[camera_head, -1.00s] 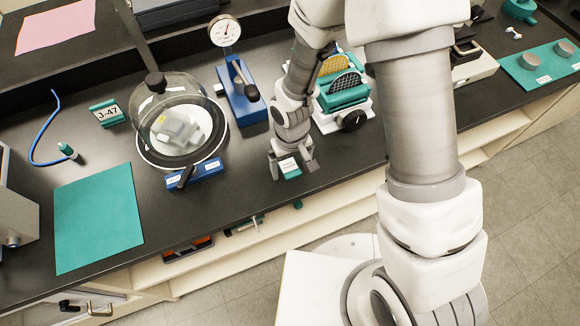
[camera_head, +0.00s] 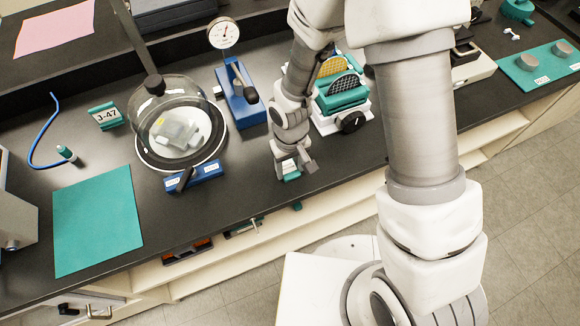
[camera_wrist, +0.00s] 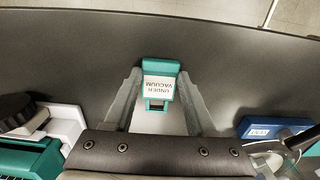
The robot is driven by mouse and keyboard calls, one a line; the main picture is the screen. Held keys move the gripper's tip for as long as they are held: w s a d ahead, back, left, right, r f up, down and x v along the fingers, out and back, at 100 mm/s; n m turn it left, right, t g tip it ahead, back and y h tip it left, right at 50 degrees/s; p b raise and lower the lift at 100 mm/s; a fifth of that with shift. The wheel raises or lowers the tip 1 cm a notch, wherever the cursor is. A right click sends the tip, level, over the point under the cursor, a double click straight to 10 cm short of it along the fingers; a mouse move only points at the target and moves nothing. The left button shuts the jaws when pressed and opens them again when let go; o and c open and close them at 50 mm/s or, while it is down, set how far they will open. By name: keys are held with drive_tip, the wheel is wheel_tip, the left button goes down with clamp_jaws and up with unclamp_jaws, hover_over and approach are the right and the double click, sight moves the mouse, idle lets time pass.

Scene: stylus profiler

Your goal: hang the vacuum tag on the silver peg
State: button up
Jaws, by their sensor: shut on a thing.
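In the head view my gripper (camera_head: 291,172) is low near the bench's front edge, right of the bell jar, and only a teal bit of the tag (camera_head: 292,177) shows. A thin silver rod (camera_head: 254,225), which looks like the silver peg, sticks out below the front edge, left of and apart from my gripper. A pale rod (camera_wrist: 270,12) also shows past the bench edge in the wrist view.
The glass bell jar (camera_head: 158,110) on its blue-fronted base stands left of my gripper. A blue dial gauge stand (camera_head: 240,100) and a teal-and-white device (camera_head: 340,95) stand behind. A small teal piece (camera_head: 297,206) shows at the front edge. A teal mat (camera_head: 98,220) lies bare at left.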

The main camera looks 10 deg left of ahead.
sight(290, 172)
drive_tip(key=shift+r, duration=0.65)
wheel_tip(290, 172, up, 2)
drive_tip(key=shift+w+r, duration=0.1)
drive_tip(key=shift+r, duration=0.05)
drive_tip(key=s+d+r, duration=0.1)
drive_tip(key=d+r, duration=0.6)
drive_tip(key=d, duration=0.4)
drive_tip(key=shift+d, duration=0.3)
drive_tip(key=shift+r, duration=0.1)
drive_tip(key=o, duration=0.7)
clamp_jaws()
